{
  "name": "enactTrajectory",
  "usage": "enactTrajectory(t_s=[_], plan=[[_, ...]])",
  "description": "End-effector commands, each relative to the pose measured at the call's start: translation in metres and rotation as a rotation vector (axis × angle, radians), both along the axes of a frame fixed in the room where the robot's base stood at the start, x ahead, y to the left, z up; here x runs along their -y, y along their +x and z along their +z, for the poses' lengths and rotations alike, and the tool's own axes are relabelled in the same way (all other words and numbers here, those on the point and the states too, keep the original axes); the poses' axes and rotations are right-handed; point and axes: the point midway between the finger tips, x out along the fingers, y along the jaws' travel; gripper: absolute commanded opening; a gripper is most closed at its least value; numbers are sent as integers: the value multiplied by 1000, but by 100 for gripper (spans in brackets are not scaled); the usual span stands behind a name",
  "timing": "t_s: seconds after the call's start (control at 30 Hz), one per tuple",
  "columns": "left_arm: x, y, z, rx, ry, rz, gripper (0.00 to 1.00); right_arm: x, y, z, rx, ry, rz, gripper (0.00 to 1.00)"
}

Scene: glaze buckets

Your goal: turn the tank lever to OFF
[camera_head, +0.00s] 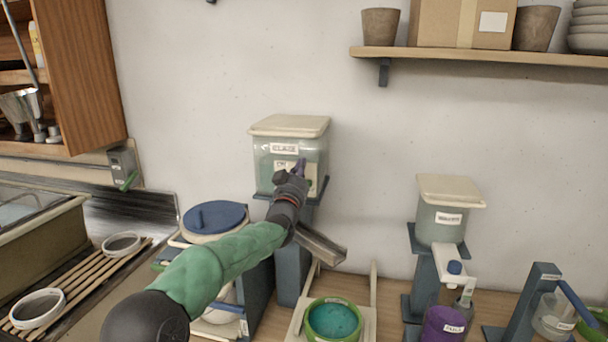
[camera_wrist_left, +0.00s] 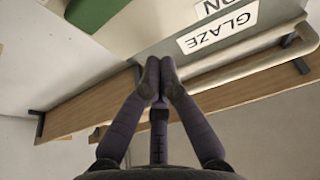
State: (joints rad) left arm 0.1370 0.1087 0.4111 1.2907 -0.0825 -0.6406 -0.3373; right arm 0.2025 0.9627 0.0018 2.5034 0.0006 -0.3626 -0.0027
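The glaze tank (camera_head: 262,160) is a clear box with a cream lid and a GLAZE label, standing on a blue-grey stand against the wall. My left gripper (camera_head: 299,167) is in front of the tank's face and covers part of it. In the left wrist view its two purple fingers (camera_wrist_left: 160,78) meet at the tips, with nothing seen between them. The GLAZE label (camera_wrist_left: 217,28) and part of a label ending in "ON" (camera_wrist_left: 212,7) show beyond the tips. A green bar (camera_wrist_left: 98,10) at the top left may be the lever; its setting cannot be told. My right gripper is not in view.
A metal chute (camera_head: 322,246) slopes below the tank toward a green-rimmed bucket (camera_head: 333,320). A blue-lidded tub (camera_head: 215,216) stands left of it. A smaller tank (camera_head: 440,220) and a purple container (camera_head: 443,325) stand right. A shelf (camera_head: 480,57) is above right.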

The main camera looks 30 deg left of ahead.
Motion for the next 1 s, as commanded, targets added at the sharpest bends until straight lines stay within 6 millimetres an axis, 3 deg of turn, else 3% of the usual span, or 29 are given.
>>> enactTrajectory(t_s=[0.03, 0.5, 1.0], plan=[[4, -7, -10, -11, -2, -4, 0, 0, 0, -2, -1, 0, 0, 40], [20, -70, -33, -9, -1, -2, 0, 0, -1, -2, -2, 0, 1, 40], [24, -82, -38, -9, -1, -2, 0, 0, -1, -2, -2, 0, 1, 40]])
